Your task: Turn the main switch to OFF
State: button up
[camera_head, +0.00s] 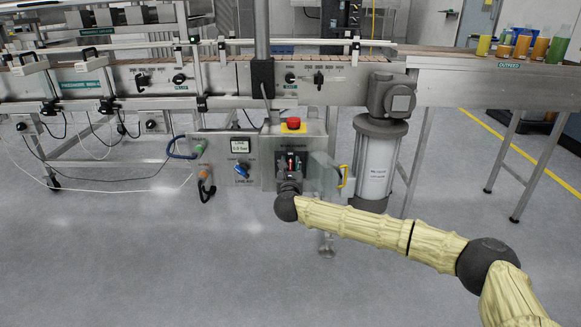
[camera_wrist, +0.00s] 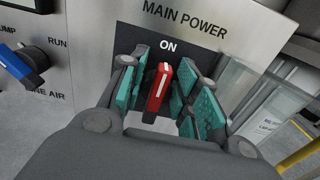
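The main switch is a red handle (camera_wrist: 158,88) with a white line, on a black plate under the words MAIN POWER in the wrist view. The handle's top points up toward the ON mark (camera_wrist: 168,46); the lower part of the plate is hidden by my gripper. My gripper (camera_wrist: 160,92) is open, with teal finger pads on the left and right of the handle and gaps showing between. In the head view my gripper (camera_head: 291,172) is in front of the switch box (camera_head: 308,144), and the red handle is small and partly covered.
A red emergency stop button (camera_head: 293,124) sits on top of the switch box. A blue knob (camera_wrist: 28,62) marked RUN is to the left. A clear guard (camera_head: 322,172) stands open at the right, with a yellow handle (camera_head: 343,176) and a grey cylinder (camera_head: 375,170) beyond.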

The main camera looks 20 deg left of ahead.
dwell(0.3)
jog(key=n+p, duration=0.3)
jog(key=shift+s+a+r+n, duration=0.1)
jog(key=shift+a+r+n, duration=0.15)
jog(key=shift+n, duration=0.15)
jog(key=n+p, duration=0.2)
jog(key=n, duration=0.1)
jog(key=n+p, duration=0.1)
jog(key=shift+a+f+n, duration=0.25)
jog(key=shift+a+n, duration=0.05)
jog(key=shift+s+a+f+n+p, duration=0.1)
jog(key=shift+f+n+p, duration=0.15)
jog(key=shift+n+p, duration=0.95)
jog(key=shift+a+f+n+p, duration=0.1)
jog(key=shift+f+n+p, duration=0.25)
jog(key=shift+n, duration=1.65)
jog(key=shift+s+a+f+n+p, duration=0.1)
jog(key=shift+f+n+p, duration=0.1)
jog(key=shift+n+p, duration=1.05)
jog(key=shift+d+n+b, duration=0.1)
jog(key=shift+n+b, duration=0.25)
jog(key=shift+n, duration=0.1)
jog(key=o, duration=1)
jog(key=shift+c, duration=0.2)
